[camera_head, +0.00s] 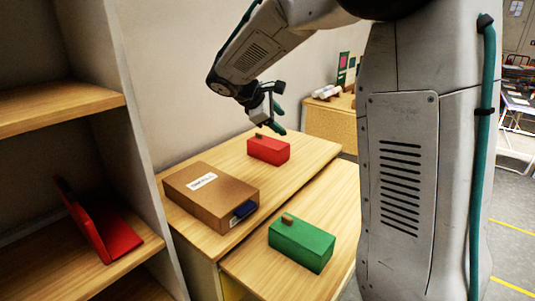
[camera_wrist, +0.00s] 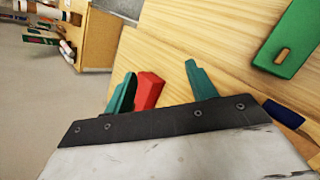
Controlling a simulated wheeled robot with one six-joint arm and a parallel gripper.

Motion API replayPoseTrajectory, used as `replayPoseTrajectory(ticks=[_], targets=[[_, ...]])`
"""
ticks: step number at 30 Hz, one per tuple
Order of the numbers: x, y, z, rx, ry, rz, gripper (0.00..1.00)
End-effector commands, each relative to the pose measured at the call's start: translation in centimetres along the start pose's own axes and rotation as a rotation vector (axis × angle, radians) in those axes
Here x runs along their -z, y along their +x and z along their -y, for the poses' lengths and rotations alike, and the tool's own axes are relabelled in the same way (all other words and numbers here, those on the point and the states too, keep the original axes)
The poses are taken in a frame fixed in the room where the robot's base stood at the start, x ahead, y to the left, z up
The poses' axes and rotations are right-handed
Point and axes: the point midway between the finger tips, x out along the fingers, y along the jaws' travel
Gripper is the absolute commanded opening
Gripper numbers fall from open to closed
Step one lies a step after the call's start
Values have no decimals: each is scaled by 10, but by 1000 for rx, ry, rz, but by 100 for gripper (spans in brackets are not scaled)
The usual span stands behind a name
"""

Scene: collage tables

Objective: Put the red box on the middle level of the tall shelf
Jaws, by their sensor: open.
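The red box (camera_head: 268,150), with a small brown tab on top, lies on the wooden table behind the brown carton. My gripper (camera_head: 275,118) is open and empty just above it in the head view. In the wrist view the red box (camera_wrist: 147,90) shows between the teal fingers of my gripper (camera_wrist: 160,69), close to the left finger; whether they touch I cannot tell.
A red bookend-like piece (camera_head: 112,230) stands on the lower board. A brown carton (camera_head: 190,205) with a white label and blue piece lies near the shelf. A green box (camera_head: 300,245) is on the nearer table. Another wooden cabinet (camera_head: 330,125) stands behind.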

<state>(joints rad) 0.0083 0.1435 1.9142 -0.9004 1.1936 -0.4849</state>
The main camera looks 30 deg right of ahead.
Motion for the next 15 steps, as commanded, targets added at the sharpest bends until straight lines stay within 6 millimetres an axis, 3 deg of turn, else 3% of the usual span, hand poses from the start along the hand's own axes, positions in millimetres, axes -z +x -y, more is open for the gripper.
replayPoseTrajectory(ticks=[1,6,10,15], targets=[[21,15,-19,-37,-74,36,56],[88,61,-78,-182,-335,160,56],[144,97,-110,-283,-530,255,56],[204,136,-131,-385,-734,358,56]])
